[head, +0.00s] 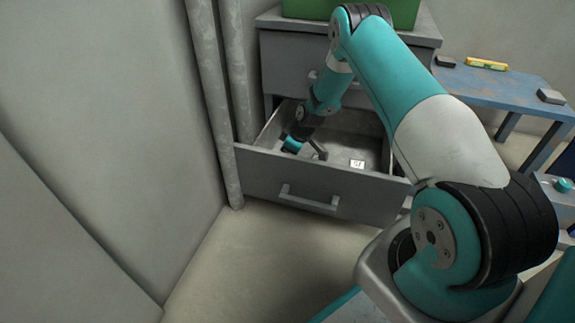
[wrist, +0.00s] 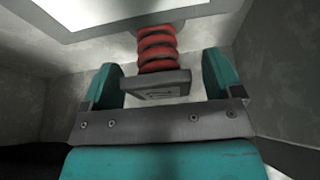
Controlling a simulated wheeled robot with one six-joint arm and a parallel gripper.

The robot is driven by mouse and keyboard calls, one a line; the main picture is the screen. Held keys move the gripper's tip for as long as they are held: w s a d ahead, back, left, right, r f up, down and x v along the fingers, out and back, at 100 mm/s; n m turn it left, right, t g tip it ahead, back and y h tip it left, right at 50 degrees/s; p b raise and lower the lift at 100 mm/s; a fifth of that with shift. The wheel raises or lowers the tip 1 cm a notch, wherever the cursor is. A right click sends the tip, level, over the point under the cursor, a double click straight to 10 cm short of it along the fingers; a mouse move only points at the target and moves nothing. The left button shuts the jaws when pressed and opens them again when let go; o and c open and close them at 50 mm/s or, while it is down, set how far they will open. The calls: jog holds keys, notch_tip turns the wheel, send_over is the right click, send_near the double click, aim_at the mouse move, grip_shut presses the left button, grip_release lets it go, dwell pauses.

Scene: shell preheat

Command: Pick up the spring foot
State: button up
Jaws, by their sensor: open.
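The spring foot (wrist: 157,50) shows in the wrist view as a red coil with a dark grey square plate at its near end. My gripper (wrist: 162,78) is open, with one teal finger on each side of the plate. A gap shows between the plate and each finger. The coil extends away beyond the fingertips. In the head view my gripper (head: 304,147) is down inside an open grey drawer (head: 315,190), at its left part. I cannot make out the spring foot in the head view.
A small white marked card (head: 357,163) lies in the drawer, right of my gripper. The drawer walls stand close around it. A green box (head: 300,9) sits on the cabinet above. A blue table (head: 495,90) stands right, with a yellow level (head: 486,64). A wall and pipes rise left.

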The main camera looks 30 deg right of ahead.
jog(key=shift+r, duration=0.1)
jog(key=c, duration=1.2)
jog(key=shift+r, duration=0.1)
